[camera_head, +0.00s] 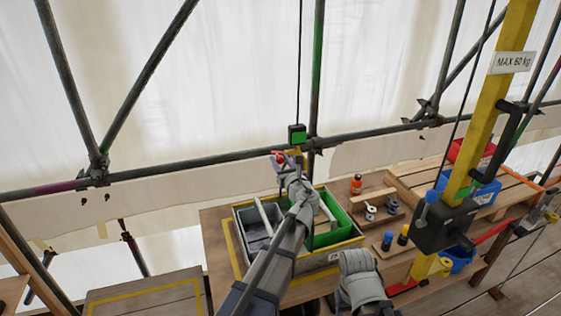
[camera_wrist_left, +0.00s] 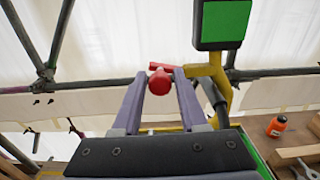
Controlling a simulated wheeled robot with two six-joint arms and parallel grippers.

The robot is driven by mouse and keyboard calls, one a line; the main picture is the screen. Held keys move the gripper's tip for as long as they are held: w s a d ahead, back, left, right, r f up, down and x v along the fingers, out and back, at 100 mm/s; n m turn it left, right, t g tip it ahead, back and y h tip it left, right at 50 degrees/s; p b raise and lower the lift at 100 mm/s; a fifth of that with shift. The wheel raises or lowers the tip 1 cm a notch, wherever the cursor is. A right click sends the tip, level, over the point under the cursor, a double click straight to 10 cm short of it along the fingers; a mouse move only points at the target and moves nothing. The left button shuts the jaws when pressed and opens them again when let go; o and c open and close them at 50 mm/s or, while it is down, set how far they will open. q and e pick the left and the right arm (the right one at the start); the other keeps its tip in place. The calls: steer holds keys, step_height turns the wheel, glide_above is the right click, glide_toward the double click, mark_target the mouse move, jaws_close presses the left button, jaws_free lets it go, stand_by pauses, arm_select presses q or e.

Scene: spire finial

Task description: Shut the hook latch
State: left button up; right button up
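The hook is a yellow metal piece (camera_wrist_left: 218,88) under a green block (camera_head: 297,134), which hangs on a dark cable; the block shows large in the left wrist view (camera_wrist_left: 221,22). The latch is a red bar with a round red knob (camera_wrist_left: 160,82) on the hook's left side; its red also shows in the head view (camera_head: 279,154). I cannot tell how far the latch stands open. My left gripper (camera_wrist_left: 160,76) is open, a finger on each side of the knob, with slim gaps. My right gripper (camera_head: 358,275) is low at the front; its fingers are not clear.
Below stands a yellow-edged crate with grey and green bins (camera_head: 344,230) on a wooden table (camera_head: 217,255). An orange bottle (camera_head: 356,184) and small fittings lie to its right. A yellow post (camera_head: 487,110) stands right. Scaffold tubes (camera_head: 200,172) run behind the hook.

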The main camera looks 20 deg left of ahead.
arm_select(q)
jaws_close()
steer(key=shift+f, duration=0.1)
stand_by(0.3)
steer(key=n, duration=0.2)
steer(key=f+n+b, duration=0.1)
steer(key=n, duration=0.1)
steer(key=shift+f+b, duration=0.2)
steer(key=shift+b, duration=0.1)
steer(key=shift+w+d+f+n+b, duration=0.35)
steer(key=shift+d+f+n+b, duration=0.2)
steer(key=shift+n, duration=2.25)
steer(key=shift+w+d+f+n+b, duration=0.4)
steer(key=shift+d+f+n+b, duration=0.15)
steer(key=shift+n, duration=2.25)
steer(key=shift+w+d+f+n+b, duration=0.35)
steer(key=shift+d+f+n+b, duration=0.2)
steer(key=shift+n, duration=2.25)
